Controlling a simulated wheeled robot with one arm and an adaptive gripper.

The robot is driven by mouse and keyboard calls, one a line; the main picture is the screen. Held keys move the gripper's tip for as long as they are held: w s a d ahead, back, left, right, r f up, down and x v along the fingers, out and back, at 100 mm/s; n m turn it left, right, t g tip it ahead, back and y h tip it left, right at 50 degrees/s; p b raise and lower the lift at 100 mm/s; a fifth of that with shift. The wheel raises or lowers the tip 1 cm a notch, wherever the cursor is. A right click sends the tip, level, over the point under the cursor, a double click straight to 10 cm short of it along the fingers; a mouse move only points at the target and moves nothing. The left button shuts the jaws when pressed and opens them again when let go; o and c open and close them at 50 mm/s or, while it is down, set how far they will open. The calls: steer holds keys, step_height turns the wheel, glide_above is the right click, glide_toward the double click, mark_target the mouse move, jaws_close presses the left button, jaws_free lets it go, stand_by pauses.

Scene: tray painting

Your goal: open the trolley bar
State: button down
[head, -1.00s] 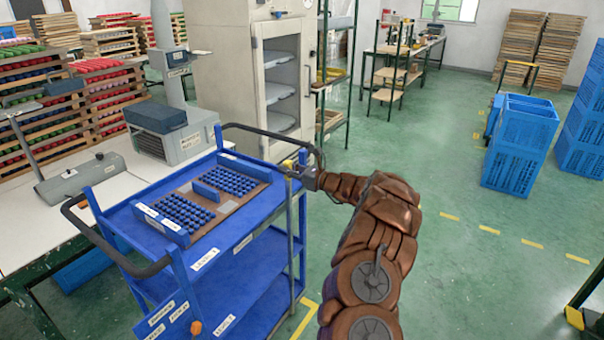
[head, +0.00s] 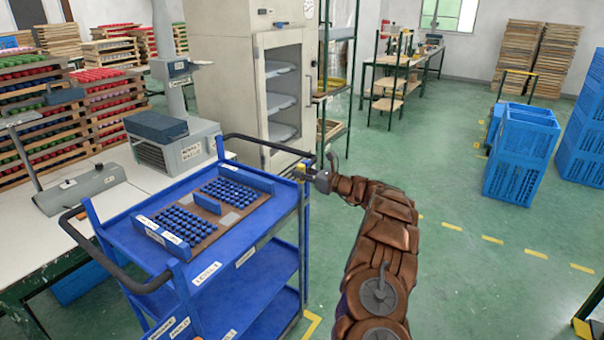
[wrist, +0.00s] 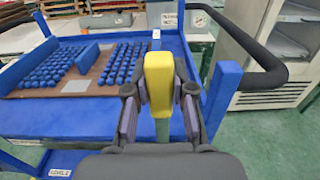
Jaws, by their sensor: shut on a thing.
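The blue trolley (head: 215,268) stands at centre left in the head view. A yellow grip (head: 300,171), which looks like the handle of the trolley bar, is at its right corner post. In the wrist view the yellow grip (wrist: 158,78) stands upright, with a thin grey-green part below it. My gripper (head: 312,175) reaches it from the right. In the wrist view my gripper (wrist: 160,100) has a finger on each side of the grip and is shut on it. My gripper hides most of the bar's lower part there.
A board with several blue pieces (head: 208,208) lies on the trolley's top. Black handles (head: 140,280) stick out at the trolley's ends. A white table (head: 60,230) stands left, a pale cabinet (head: 262,80) behind. Blue crates (head: 520,150) stand right. The green floor between is clear.

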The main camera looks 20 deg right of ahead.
steer(key=c, duration=1)
jaws_free()
steer(key=shift+o, duration=0.2)
steer(key=shift+s, duration=0.1)
steer(key=v, duration=1.2)
steer(key=shift+a, duration=0.1)
